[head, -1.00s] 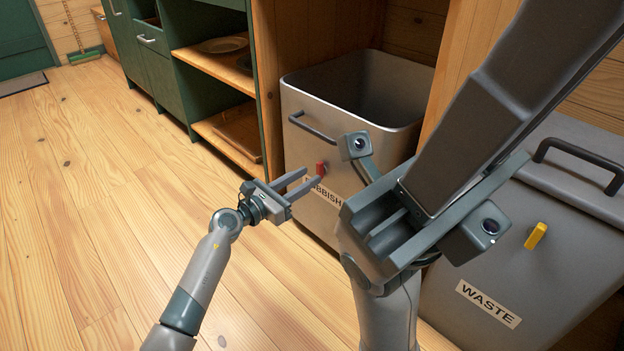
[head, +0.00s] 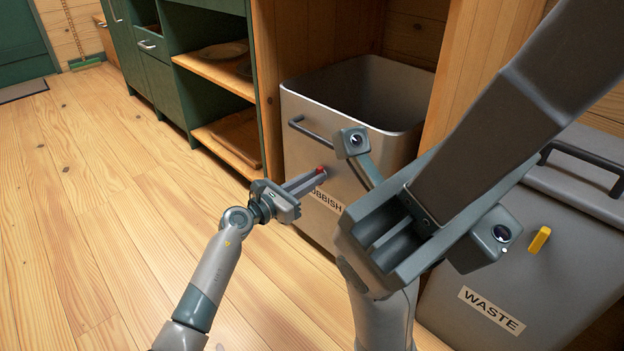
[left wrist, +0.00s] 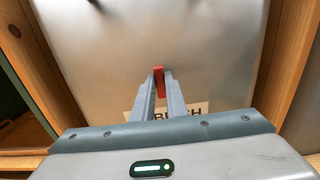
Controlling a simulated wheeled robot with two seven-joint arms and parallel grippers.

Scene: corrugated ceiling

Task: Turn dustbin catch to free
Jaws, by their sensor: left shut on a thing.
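The grey bin (head: 295,165) labelled RUBBISH stands open in a wooden bay, with a dark handle bar (head: 312,131) on its front. Its small red catch (head: 320,170) is on the front below the handle. My left gripper (head: 316,176) is shut on the red catch. In the left wrist view the red catch (left wrist: 159,82) stands upright between the fingertips, against the bin front, just above the partly covered label. My right gripper (head: 405,225) is large and close to the head camera; whether its jaws are open is unclear.
A second grey bin (head: 585,215) labelled WASTE, with a yellow catch (head: 539,240) and dark lid handle, stands at the right. A green cabinet (head: 185,95) with wooden shelves is left of the bay. The plank floor (head: 110,190) at left is clear.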

